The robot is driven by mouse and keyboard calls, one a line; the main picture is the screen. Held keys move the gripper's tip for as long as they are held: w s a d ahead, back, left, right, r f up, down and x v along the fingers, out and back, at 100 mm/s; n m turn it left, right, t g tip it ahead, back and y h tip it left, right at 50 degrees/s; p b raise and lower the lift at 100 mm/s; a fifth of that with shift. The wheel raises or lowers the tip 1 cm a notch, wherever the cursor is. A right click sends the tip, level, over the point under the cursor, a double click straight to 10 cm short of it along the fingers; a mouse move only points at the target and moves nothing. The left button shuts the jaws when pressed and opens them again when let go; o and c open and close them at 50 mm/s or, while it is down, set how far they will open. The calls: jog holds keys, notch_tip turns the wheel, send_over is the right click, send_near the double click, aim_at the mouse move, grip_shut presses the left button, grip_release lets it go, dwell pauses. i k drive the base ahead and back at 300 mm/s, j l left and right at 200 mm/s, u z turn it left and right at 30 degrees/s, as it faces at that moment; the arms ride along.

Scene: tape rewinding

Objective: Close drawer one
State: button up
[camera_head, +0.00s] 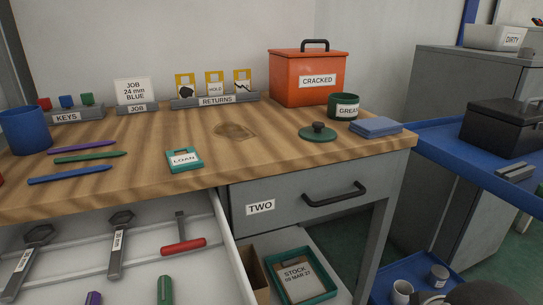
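An open drawer (70,265) is pulled out from the workbench at the lower left. Its front and label are out of the picture, so I cannot read a number on it. Wrenches (118,248), a red-handled tool (183,240) and purple and green handles lie inside on the pale drawer floor. To its right, a grey drawer marked TWO (285,215) is shut, with a black bar handle (335,195). My gripper is not in view.
The wooden bench top (280,155) holds a blue cup (24,130), pens, a LOAN tag (184,160), an orange CRACKED box (308,82) and a green GREASE-like labelled pot (343,106). Below drawer TWO sits a STOCK tray (325,285). A blue cart (435,150) stands right.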

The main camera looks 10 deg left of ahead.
aim_at(74, 264)
jog(key=k+j+u, duration=0.15)
jog(key=k, duration=0.25)
jog(key=u, duration=1.8)
